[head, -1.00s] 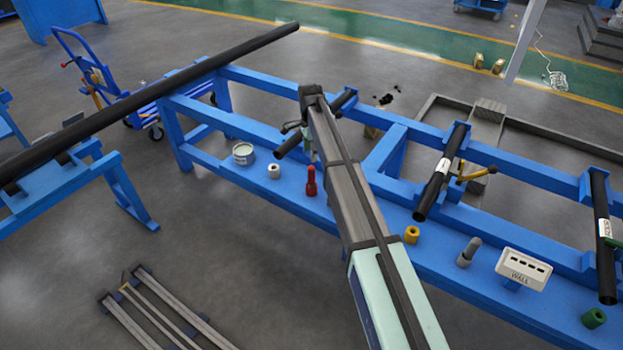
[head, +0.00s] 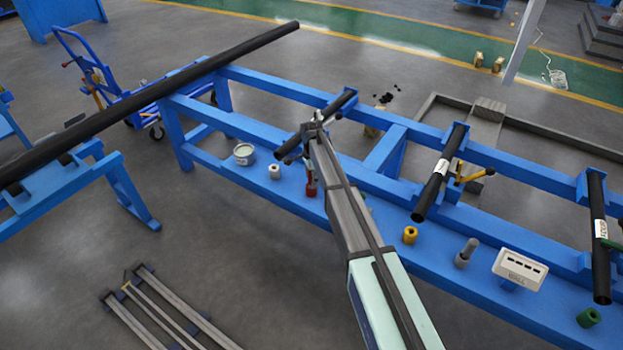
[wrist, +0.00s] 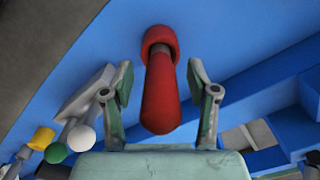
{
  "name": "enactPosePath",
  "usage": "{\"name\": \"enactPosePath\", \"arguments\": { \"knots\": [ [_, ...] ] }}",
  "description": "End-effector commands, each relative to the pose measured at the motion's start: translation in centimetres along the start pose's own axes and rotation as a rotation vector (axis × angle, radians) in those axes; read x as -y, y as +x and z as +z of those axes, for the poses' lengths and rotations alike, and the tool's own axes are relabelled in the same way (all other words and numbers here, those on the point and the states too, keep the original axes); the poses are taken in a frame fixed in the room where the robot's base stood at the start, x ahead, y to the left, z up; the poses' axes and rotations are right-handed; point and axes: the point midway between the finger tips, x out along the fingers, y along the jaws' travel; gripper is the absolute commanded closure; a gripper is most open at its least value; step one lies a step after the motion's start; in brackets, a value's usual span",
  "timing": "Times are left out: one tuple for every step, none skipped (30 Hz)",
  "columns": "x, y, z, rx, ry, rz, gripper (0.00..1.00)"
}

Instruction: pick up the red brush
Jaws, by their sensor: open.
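The red brush (head: 311,187) stands on the blue bench shelf, partly hidden behind my arm and gripper in the head view. In the wrist view the red brush (wrist: 161,98) has a long rounded red handle pointing toward the camera and a wider red base on the blue surface. My gripper (wrist: 160,82) is open, with one finger on each side of the handle. Visible gaps separate the handle from both fingers. In the head view my gripper (head: 311,168) is just above the brush, and its fingers are small and partly hidden.
A round tin (head: 244,154) and a white roll (head: 274,172) stand left of the brush. A yellow ring (head: 410,235), a grey piece (head: 466,253) and a white WALL box (head: 520,268) lie to the right. A dark tube (head: 440,175) and blue rails (head: 385,155) rise behind.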

Motion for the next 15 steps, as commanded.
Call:
{"name": "enactPosePath", "arguments": {
  "knots": [
    [0.05, 0.53, 0.02, 0.0, 0.0, 0.001, 0.41],
    [0.06, 0.79, 0.02, 0.0, 0.0, 0.0, 0.41],
    [0.06, 1.06, 0.02, 0.0, 0.0, -0.001, 0.41],
    [0.06, 1.19, 0.02, 0.0, 0.0, -0.001, 0.41],
    [0.06, 1.27, 0.02, 0.0, 0.0, -0.001, 0.41],
    [0.05, 1.3, 0.02, 0.0, 0.0, -0.001, 0.41],
    [0.05, 1.29, 0.02, 0.0, 0.0, -0.001, 0.41],
    [0.05, 1.28, 0.02, 0.0, 0.0, -0.001, 0.41],
    [0.05, 1.28, 0.02, 0.0, 0.0, -0.001, 0.41],
    [0.05, 1.28, 0.02, 0.0, 0.0, -0.001, 0.41],
    [0.05, 1.27, 0.02, 0.0, 0.0, -0.001, 0.52],
    [0.05, 1.27, 0.02, 0.0, 0.0, -0.001, 0.66],
    [0.05, 1.27, 0.02, 0.0, 0.0, -0.001, 0.76],
    [0.05, 1.26, 0.02, 0.0, 0.0, -0.001, 0.87],
    [0.05, 1.26, 0.02, 0.0, 0.0, -0.001, 1.0]
  ]
}}
